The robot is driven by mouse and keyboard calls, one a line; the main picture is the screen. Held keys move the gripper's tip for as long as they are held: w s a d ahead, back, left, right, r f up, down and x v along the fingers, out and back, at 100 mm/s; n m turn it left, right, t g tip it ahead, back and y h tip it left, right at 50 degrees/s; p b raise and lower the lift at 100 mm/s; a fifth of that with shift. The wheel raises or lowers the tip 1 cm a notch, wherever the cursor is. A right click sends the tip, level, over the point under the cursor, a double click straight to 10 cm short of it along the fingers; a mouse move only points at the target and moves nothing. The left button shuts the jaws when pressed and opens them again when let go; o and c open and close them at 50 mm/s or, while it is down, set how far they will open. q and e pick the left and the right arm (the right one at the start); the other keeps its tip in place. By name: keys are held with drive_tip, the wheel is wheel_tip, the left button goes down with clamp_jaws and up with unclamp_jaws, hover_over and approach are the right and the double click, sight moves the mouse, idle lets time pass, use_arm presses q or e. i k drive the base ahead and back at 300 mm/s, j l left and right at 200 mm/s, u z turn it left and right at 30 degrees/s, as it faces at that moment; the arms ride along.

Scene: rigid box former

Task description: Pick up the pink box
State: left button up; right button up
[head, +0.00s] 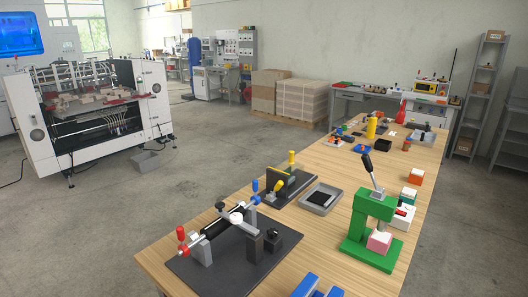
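A small pink box (379,242) sits on the base of a green hand press (357,228), near the right edge of the wooden table (330,240). The press frame and its ram stand around and above the box, and its dark lever points up. Neither of my grippers shows in the head view, so nothing is seen touching the box.
A black fixture plate (215,272) with clamps lies at front left. A grey tray (320,198) sits mid-table. A white-and-red item (401,215) and an orange-and-white box (416,177) stand behind the press. Blue parts (305,287) show at the bottom edge.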

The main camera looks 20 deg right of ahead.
sight(381, 248)
drive_tip(key=z, duration=1.65)
drive_tip(key=l+u, duration=0.1)
drive_tip(key=l, duration=0.15)
